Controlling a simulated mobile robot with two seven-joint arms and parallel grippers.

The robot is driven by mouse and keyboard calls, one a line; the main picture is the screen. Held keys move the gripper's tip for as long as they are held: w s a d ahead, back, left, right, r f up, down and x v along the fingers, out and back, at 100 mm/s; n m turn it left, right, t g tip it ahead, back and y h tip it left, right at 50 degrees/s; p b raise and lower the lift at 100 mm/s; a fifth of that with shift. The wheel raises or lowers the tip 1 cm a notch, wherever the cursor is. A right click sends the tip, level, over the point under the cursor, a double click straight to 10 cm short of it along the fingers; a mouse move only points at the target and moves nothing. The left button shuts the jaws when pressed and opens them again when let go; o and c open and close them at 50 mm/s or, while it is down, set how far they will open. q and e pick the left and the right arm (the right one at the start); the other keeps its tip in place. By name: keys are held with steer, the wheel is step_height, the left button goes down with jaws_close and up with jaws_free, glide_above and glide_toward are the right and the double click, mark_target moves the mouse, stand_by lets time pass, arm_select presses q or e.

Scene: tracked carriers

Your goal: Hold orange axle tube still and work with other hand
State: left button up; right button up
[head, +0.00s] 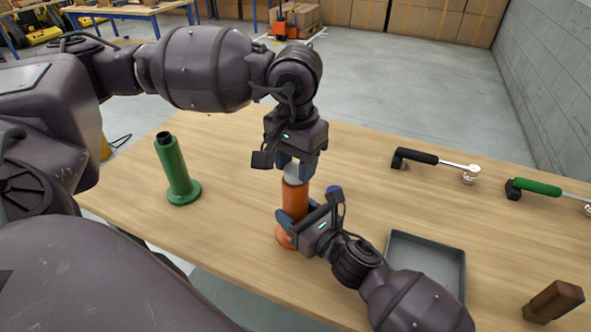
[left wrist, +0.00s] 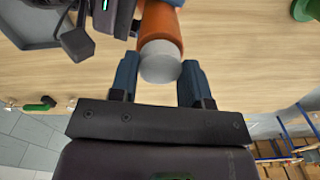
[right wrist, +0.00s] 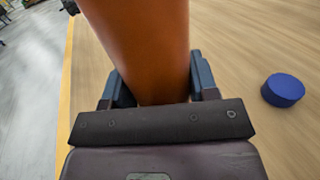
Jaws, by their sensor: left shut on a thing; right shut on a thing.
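The orange axle tube (head: 295,196) stands upright on the table with an orange foot (head: 284,238). A light grey cap (head: 293,171) sits at its top. My left gripper (head: 294,168) comes from above and is shut on the cap, which shows between its fingers in the left wrist view (left wrist: 160,62). My right gripper (head: 292,218) is shut on the tube's body lower down, and the tube fills the space between its fingers in the right wrist view (right wrist: 148,50). The gripped faces are partly hidden.
A green tube (head: 175,172) stands at left. A blue disc (right wrist: 283,90) lies beside the orange tube. A grey tray (head: 455,262), a brown block (head: 553,300), a black-handled tool (head: 420,157) and a green-handled tool (head: 540,187) are at right. The table's back middle is clear.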

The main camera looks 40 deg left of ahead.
arm_select(q)
steer(key=m, duration=0.8)
steer(key=shift+m, duration=0.3)
steer(key=o, duration=0.8)
steer(key=shift+o, duration=0.2)
